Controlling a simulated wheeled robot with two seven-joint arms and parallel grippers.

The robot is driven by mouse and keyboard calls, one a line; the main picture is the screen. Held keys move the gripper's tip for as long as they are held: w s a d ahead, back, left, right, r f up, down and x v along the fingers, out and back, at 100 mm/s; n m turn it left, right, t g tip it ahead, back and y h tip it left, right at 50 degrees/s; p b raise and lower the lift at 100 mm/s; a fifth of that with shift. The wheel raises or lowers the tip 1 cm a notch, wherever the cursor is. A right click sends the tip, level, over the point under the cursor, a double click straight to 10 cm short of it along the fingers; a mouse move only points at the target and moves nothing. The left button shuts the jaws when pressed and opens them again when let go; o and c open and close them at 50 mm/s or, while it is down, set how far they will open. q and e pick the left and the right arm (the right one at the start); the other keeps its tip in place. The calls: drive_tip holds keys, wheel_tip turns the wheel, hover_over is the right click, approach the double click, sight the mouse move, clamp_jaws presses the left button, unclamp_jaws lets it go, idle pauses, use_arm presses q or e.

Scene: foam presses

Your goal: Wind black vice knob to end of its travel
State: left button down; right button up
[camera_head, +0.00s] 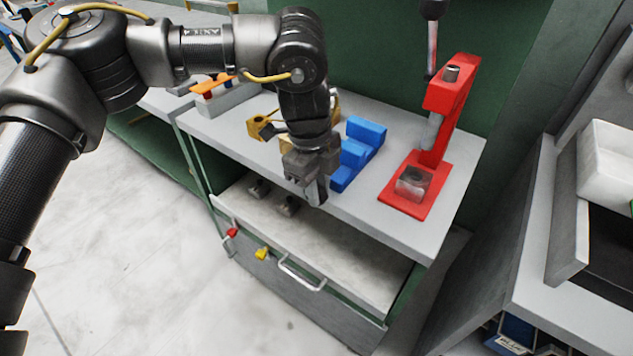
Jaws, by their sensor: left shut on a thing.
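My left gripper (316,190) reaches down from above at the front edge of the grey bench. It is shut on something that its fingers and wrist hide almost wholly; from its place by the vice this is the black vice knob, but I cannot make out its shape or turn. A blue vice-like block (365,131) stands on the bench just right of and behind the gripper. A yellow-brown vice part (261,127) shows to the left, partly covered by my left wrist. My right gripper is not in view.
A red lever press (437,140) stands at the bench's right with a metal block (412,184) on its base. The grey bench top (400,236) is clear at the front right. Below it, an open drawer (330,263) holds small metal parts. An orange-topped fixture (212,86) stands at the back left.

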use_arm(q)
drive_tip(key=shift+d+t+y, duration=0.1)
drive_tip(key=shift+t+y, duration=0.3)
drive_tip(key=shift+y, duration=0.1)
drive_tip(key=c, duration=1.5)
unclamp_jaws()
drive_tip(key=shift+r, duration=0.1)
